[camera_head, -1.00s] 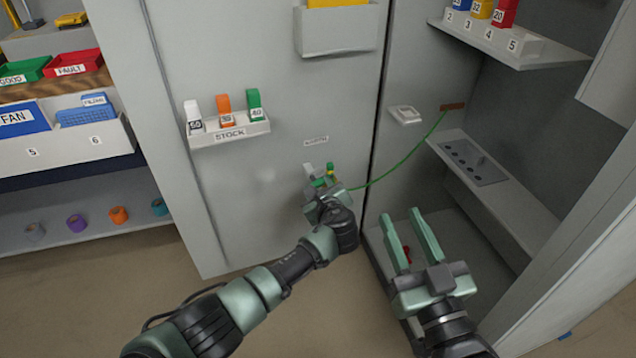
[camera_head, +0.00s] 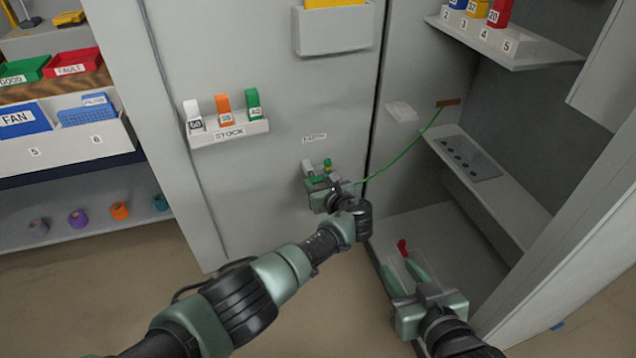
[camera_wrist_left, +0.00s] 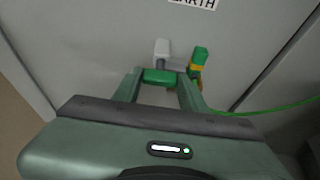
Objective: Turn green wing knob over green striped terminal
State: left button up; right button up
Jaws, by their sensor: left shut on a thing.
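The green wing knob (camera_wrist_left: 160,77) is between the fingers of my left gripper (camera_wrist_left: 160,83) in the left wrist view, and the gripper is shut on it. In the head view the left gripper (camera_head: 322,188) is at the grey door, below a small label. A green and yellow striped terminal (camera_wrist_left: 198,62) sits just right of the knob, with a green wire running from it to the right. The knob's turn angle is hard to tell. My right gripper (camera_head: 402,276) is open and empty, low in front of the cabinet opening.
A STOCK holder (camera_head: 229,133) with white, orange and green pieces is on the door. The green wire (camera_head: 400,152) rises to a brown strip (camera_head: 449,102) in the cabinet. A red item (camera_head: 402,247) shows beyond the right gripper. A cabinet shelf (camera_head: 500,195) is at right.

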dwell(0.4)
pick_arm(q)
jog(key=o, duration=1.4)
jog(key=p+v, duration=0.2)
jog(key=shift+s+r, duration=0.2)
jog(key=shift+s, duration=0.1)
jog(key=p+v, duration=0.3)
jog(key=v, duration=0.2)
jog(key=shift+d+f, duration=0.1)
pick_arm(e)
jog(key=s+d+f+g+h, duration=0.1)
jog(key=s+d+f+g, duration=0.1)
jog(key=s, duration=0.5)
jog(key=s+d+f+g+h, duration=0.1)
jog(key=s+d+f+g, duration=0.2)
jog(key=s+f+g, duration=0.2)
jog(key=s+g, duration=0.2)
jog(key=s, duration=0.1)
jog(key=shift+f+h, duration=0.2)
jog(key=shift+h, duration=0.1)
jog(key=shift+w+d, duration=0.1)
